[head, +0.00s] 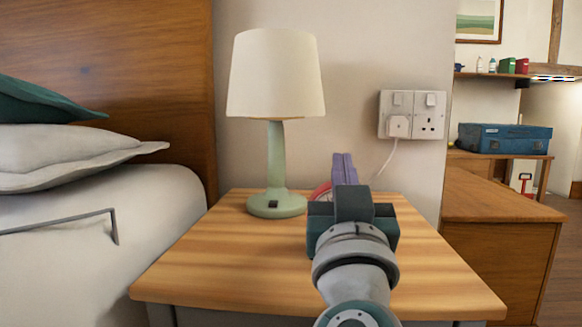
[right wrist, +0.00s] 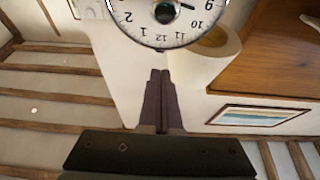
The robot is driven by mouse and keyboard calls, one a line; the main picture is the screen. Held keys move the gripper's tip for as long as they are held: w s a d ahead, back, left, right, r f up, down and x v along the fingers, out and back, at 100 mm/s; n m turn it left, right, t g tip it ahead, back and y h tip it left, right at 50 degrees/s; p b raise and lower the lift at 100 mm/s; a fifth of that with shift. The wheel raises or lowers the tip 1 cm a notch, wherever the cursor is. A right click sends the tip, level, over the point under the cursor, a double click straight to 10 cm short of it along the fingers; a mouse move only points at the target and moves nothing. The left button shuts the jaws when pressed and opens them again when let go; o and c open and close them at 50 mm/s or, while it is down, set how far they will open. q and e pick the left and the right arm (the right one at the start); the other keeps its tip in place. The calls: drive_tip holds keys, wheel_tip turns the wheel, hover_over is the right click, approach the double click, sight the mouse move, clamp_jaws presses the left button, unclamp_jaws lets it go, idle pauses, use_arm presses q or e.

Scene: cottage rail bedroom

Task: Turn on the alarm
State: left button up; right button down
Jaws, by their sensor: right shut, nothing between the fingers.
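The alarm clock (head: 321,193) stands on the bedside table (head: 205,262). In the head view only part of its reddish body shows, behind my right gripper (head: 343,158). In the right wrist view, the clock's white dial (right wrist: 140,18) shows upside down at the top edge, partly cut off. My right gripper (right wrist: 160,74) is shut and empty, its purple fingers together and pointing towards the clock from just below the dial in that picture. I cannot tell whether the fingertips touch it. The clock's switch or button cannot be made out. My left gripper is not in view.
A lamp (head: 276,170) with a cream shade stands left of the clock, close to it. A wall socket (head: 412,115) with a plug and white cord is behind right. The bed (head: 110,235) is at the left. The table's front left is clear.

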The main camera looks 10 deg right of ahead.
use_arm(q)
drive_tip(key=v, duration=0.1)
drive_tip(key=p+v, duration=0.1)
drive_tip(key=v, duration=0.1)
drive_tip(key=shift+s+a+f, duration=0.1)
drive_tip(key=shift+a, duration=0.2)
use_arm(e)
drive_tip(key=f+v, duration=0.1)
drive_tip(key=v, duration=0.9)
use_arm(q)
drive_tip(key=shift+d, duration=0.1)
use_arm(e)
drive_tip(key=shift+w+d+f, duration=0.1)
drive_tip(key=shift+w, duration=0.05)
